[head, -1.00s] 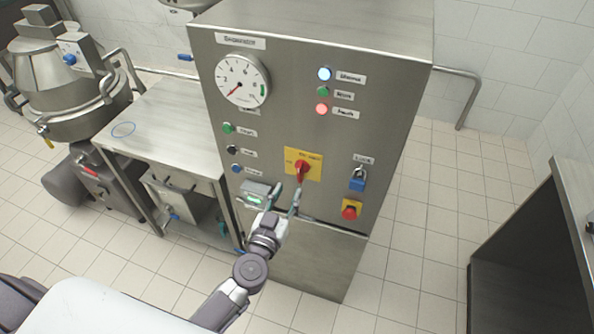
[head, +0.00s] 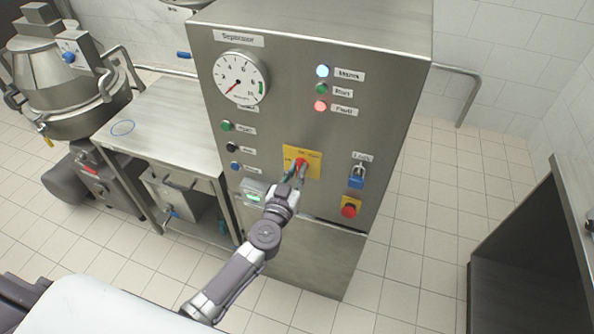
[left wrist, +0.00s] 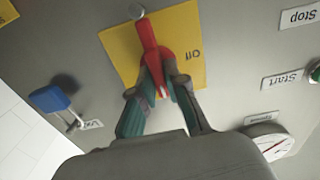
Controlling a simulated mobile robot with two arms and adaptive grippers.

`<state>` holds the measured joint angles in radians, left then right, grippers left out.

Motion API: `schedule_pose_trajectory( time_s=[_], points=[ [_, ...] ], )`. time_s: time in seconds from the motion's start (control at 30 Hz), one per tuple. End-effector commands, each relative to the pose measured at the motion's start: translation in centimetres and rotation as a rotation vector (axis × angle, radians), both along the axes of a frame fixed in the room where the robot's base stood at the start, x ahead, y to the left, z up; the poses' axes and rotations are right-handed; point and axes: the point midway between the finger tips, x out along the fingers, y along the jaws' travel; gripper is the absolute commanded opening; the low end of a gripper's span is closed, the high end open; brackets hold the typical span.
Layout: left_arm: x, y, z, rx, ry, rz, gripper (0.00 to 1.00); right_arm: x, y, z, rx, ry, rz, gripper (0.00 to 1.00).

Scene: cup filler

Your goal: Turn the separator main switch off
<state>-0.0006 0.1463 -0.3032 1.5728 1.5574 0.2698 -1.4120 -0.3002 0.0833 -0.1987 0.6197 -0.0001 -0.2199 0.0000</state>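The separator main switch is a red rotary handle (head: 301,161) on a yellow plate (head: 316,165), in the middle of the steel cabinet front. The left wrist view shows the red handle (left wrist: 149,38) larger, with its yellow plate (left wrist: 118,50) and an "Off" label beside the handle. The handle lies roughly upright on the panel, not turned toward that label. My left gripper (head: 297,172) is at the handle. In the left wrist view its fingertips (left wrist: 160,78) close in on both sides of the handle. The fingers partly hide the handle. My right gripper is not in view.
A blue padlock (head: 357,181) and a red emergency button (head: 349,208) are right of the switch. Small buttons and a gauge (head: 240,78) are to the left and above. A steel table (head: 170,130) stands left of the cabinet, a dark bench (head: 560,210) at right.

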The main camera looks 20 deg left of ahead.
Motion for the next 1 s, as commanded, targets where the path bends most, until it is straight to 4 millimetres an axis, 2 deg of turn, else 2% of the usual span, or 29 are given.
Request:
schedule_pose_trajectory(
  time_s=[0.53, 1.0],
  points=[
    [0.0, 0.0, 0.1, -0.067, 0.002, 0.0, 0.0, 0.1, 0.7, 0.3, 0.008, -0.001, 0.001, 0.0],
    [0.0, 0.2, -0.1, -0.449, 0.016, 0.0, 0.0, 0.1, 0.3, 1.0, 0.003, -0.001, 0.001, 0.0]
  ],
)
